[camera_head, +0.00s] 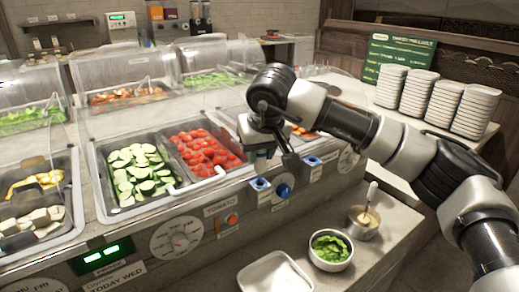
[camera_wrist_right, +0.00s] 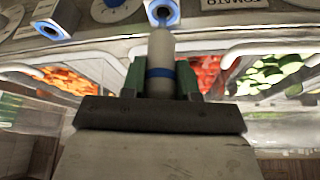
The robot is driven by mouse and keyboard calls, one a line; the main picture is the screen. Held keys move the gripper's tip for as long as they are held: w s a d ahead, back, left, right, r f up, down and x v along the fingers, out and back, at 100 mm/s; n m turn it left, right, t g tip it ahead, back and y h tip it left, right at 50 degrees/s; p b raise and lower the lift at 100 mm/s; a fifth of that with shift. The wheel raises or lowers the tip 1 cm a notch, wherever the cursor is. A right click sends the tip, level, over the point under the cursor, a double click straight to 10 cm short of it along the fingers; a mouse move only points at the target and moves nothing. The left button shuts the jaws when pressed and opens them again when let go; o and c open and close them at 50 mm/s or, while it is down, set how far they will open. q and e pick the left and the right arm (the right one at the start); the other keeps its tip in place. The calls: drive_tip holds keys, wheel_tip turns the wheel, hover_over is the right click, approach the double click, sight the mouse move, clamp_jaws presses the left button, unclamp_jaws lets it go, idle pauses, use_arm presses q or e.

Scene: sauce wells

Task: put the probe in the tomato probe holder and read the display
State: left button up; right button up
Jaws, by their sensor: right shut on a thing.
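My right gripper (camera_head: 264,157) is shut on the probe, a grey handle with a blue band (camera_wrist_right: 160,72), seen between the fingers in the right wrist view. The probe points at a blue tomato probe holder (camera_head: 260,184), beside the TOMATO label (camera_head: 222,205). In the right wrist view its thin tip meets the holder (camera_wrist_right: 163,8); I cannot tell how deep it sits. The display (camera_head: 101,256) is lit with green digits, too small to read. My left gripper is not in view.
Cucumber (camera_head: 136,172) and tomato (camera_head: 204,150) wells lie behind. A bowl of greens (camera_head: 331,250) and a white tray (camera_head: 275,276) stand on the lower shelf.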

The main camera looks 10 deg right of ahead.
drive_tip(key=shift+f+b, duration=0.9)
drive_tip(key=shift+f, duration=0.5)
drive_tip(key=shift+r, duration=0.1)
idle(3.4)
drive_tip(key=shift+r+p, duration=2.7)
drive_tip(key=shift+r, duration=1)
